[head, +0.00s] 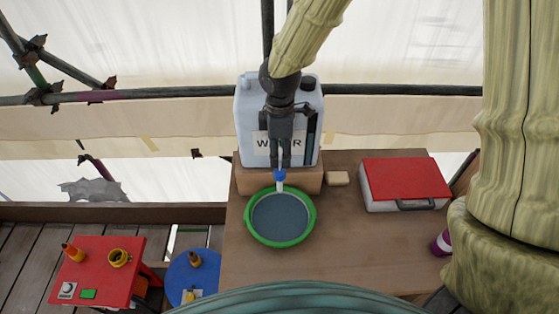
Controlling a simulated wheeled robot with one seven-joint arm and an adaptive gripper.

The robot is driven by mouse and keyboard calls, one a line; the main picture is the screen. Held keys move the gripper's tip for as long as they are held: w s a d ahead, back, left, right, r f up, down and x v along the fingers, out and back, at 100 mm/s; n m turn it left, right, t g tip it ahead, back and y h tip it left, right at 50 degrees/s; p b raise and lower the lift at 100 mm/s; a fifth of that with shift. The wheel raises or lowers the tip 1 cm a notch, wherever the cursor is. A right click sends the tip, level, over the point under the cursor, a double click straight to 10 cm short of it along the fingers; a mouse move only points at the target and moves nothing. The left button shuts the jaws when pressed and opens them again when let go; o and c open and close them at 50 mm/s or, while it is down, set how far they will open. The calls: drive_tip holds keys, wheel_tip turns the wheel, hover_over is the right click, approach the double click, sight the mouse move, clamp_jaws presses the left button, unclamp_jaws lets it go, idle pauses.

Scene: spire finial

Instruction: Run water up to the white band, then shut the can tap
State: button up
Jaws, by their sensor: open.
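The white water can (247,110), labelled WATER, stands on a wooden block (308,182) at the back of the table. Its tap (280,175) has a blue top and a pale spout over the basin. A round basin with a green rim (311,222) sits below and holds a grey-blue surface that looks like water. I cannot make out a white band in it, nor whether water is running. My gripper (280,163) points down in front of the can, open, its fingertips just above or at the blue tap. Contact cannot be told. It hides part of the label.
A red stool (97,272) and a blue round stool (190,278) with small items stand left of the table (350,245). The table's middle right is clear.

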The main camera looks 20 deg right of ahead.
wheel_tip(320, 180, up, 4)
drive_tip(key=shift+r, duration=0.1)
idle(0.7)
